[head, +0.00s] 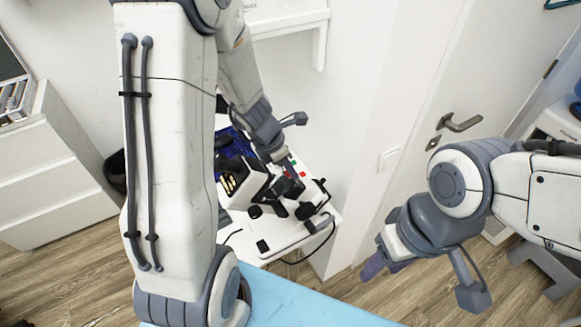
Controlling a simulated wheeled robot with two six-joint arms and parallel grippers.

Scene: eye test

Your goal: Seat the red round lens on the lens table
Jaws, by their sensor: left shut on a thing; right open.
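My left gripper (284,158) reaches down over the white table, behind and beside the dark instrument. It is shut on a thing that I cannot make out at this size. A small red spot (302,175) shows close to its fingertips, with green spots near it. I cannot tell whether the red spot is the round lens. A black and white instrument (240,178) stands on the table; I cannot pick out its lens table. My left arm hides part of the scene. My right gripper (420,281) is open and empty, apart from the table, at the lower right.
The white table (283,233) also bears dark parts and cables near its front right corner. A light blue surface (305,305) lies at the bottom. A door with a handle (460,122) is at the right. White drawers (50,170) and a black bin (115,171) stand at the left.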

